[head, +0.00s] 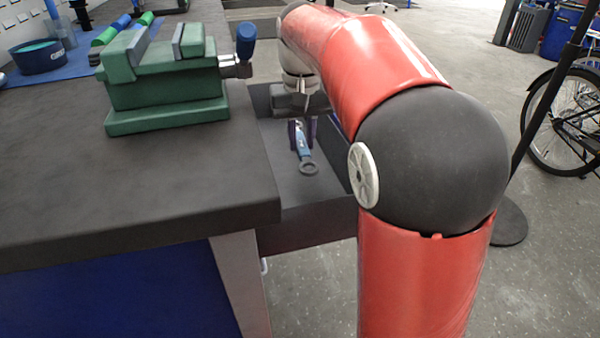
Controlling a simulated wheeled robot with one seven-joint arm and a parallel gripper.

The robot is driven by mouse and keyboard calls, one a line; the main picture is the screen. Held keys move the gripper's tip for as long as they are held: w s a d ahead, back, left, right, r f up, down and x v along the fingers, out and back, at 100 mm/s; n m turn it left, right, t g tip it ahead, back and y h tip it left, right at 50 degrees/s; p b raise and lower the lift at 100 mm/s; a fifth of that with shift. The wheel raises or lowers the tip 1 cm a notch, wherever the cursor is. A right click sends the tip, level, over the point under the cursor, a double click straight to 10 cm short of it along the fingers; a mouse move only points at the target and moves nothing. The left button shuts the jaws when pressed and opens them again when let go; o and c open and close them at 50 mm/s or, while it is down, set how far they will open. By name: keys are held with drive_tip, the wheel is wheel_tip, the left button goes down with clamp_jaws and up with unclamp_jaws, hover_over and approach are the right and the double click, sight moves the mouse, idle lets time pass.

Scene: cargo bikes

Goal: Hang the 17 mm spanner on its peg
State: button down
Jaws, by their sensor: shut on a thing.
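A spanner with a blue handle (303,146) and a dark grey ring end shows just beyond the right edge of the bench. My gripper (303,132) is shut on its handle, with the ring end pointing towards the camera. The spanner is over a grey, open drawer-like surface (325,188); I cannot tell whether it touches that surface. The size marking on the spanner is too small to read. The far end of the spanner is hidden by my gripper. No peg can be made out in this view.
A dark bench top (130,185) fills the left, with a green vice (165,92) near its right edge, close to my gripper. A blue round container (40,56) stands at the far left. A bicycle wheel (572,120) and a thin black stand (545,105) are at the right.

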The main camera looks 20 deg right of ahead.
sight(301, 182)
wheel_tip(301, 182, down, 8)
drive_tip(key=shift+f+b, duration=0.2)
drive_tip(key=shift+b, duration=0.1)
drive_tip(key=shift+f, duration=0.25)
drive_tip(key=c, duration=1.3)
unclamp_jaws()
drive_tip(key=shift+o, duration=0.2)
drive_tip(key=shift+f+b, duration=0.1)
drive_tip(key=shift+b, duration=0.35)
